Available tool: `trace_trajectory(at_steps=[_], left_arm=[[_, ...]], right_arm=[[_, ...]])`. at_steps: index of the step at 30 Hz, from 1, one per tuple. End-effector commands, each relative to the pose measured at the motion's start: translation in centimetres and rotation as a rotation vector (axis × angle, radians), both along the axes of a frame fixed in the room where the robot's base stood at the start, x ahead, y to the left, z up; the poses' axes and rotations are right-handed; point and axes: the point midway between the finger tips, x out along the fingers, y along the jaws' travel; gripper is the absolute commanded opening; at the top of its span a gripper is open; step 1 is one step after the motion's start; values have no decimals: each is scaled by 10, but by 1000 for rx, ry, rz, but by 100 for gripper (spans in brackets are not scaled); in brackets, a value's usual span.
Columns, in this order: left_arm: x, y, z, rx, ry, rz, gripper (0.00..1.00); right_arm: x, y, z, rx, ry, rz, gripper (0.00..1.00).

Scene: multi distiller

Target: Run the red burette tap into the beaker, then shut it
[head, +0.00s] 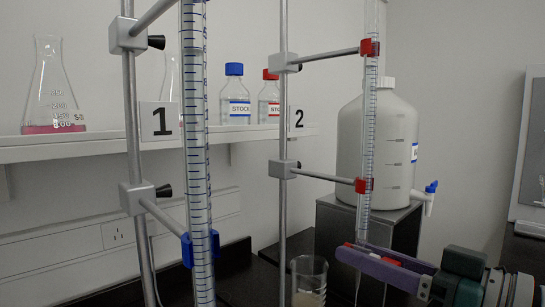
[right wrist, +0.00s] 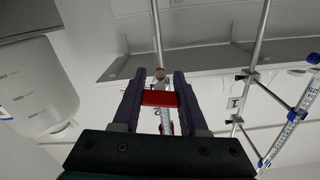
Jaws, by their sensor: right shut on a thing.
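The burette with red clamps (head: 369,130) hangs upright on stand 2 in the head view. Its red tap (right wrist: 160,98) sits between my right gripper's purple fingers in the right wrist view. My right gripper (head: 350,255) reaches in from the right at the burette's lower end and is shut on the tap, hiding most of it in the head view. A clear glass beaker (head: 309,275) stands left of the burette's tip, its bottom cut off by the frame. I cannot tell whether liquid is flowing. My left gripper is not in view.
A blue-clamped burette (head: 196,150) on stand 1 rises in the foreground. Stand 2's rod (head: 283,120) is just left of the red burette. A white carboy (head: 378,145) stands on a dark box behind. A wall shelf (head: 60,148) holds flasks and bottles.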

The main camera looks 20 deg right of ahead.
Motion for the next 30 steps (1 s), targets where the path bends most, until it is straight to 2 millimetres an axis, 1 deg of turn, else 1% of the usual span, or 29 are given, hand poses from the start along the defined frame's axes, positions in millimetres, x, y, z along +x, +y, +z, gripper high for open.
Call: trace_trajectory(at_steps=[1, 3, 10, 15, 17, 23, 25, 30], left_arm=[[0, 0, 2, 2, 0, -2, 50], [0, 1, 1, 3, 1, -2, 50], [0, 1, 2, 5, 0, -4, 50], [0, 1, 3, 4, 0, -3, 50], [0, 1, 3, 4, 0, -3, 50], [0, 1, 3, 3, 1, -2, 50], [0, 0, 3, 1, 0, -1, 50], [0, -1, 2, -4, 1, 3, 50]], right_arm=[[0, 1, 1, 47, 19, 2, 0], [0, 1, 1, 80, 33, 2, 0], [0, 1, 1, 105, 42, 2, 0], [0, 0, 1, 313, 127, 2, 0], [0, 0, 1, 352, 143, 2, 0], [0, 1, 1, 359, 146, 2, 0], [0, 1, 1, 389, 160, 2, 0], [0, 0, 0, 599, 245, 2, 0]])
